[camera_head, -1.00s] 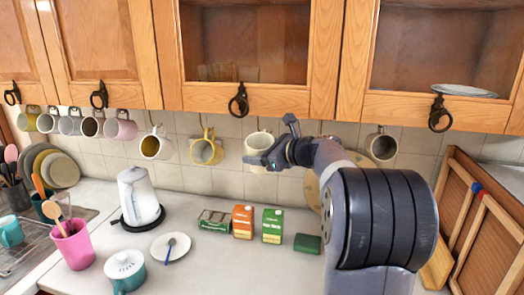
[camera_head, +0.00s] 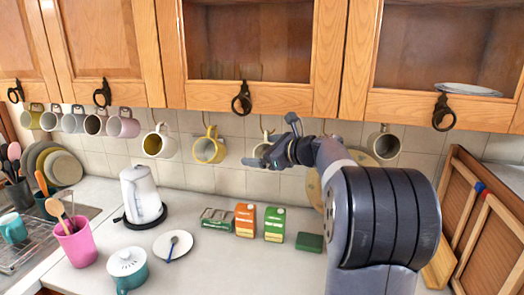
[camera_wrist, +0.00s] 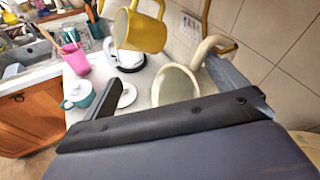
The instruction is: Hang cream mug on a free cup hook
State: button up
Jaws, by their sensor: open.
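The cream mug (camera_wrist: 176,86) hangs near the wall in the wrist view, its opening facing the camera. Its curved handle (camera_wrist: 203,48) is up at a brass-coloured hook (camera_wrist: 226,47); whether the hook bears it, I cannot tell. In the head view the mug (camera_head: 257,148) is mostly hidden behind my gripper (camera_head: 262,159). My gripper (camera_wrist: 158,80) is open, with one finger left of the mug and the other to its right beside the handle. Whether either finger touches it is unclear.
A yellow mug (camera_head: 208,147) hangs just left, also close in the wrist view (camera_wrist: 138,28). A white mug (camera_head: 158,143) and several others hang further left; a beige mug (camera_head: 383,143) hangs right. Cartons (camera_head: 245,220) and a kettle (camera_head: 143,194) stand on the counter below.

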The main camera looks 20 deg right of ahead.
dwell(0.3)
jog(key=b+v, duration=0.2)
jog(key=v, duration=0.9)
jog(key=shift+w, duration=0.1)
jog(key=p+x, duration=0.2)
jog(key=x, duration=0.8)
jog(key=shift+w+a, duration=0.2)
jog(key=shift+w, duration=0.2)
jog(key=shift+s+d+r, duration=0.15)
jog(key=shift+s+d, duration=0.05)
jog(key=shift+s, duration=0.1)
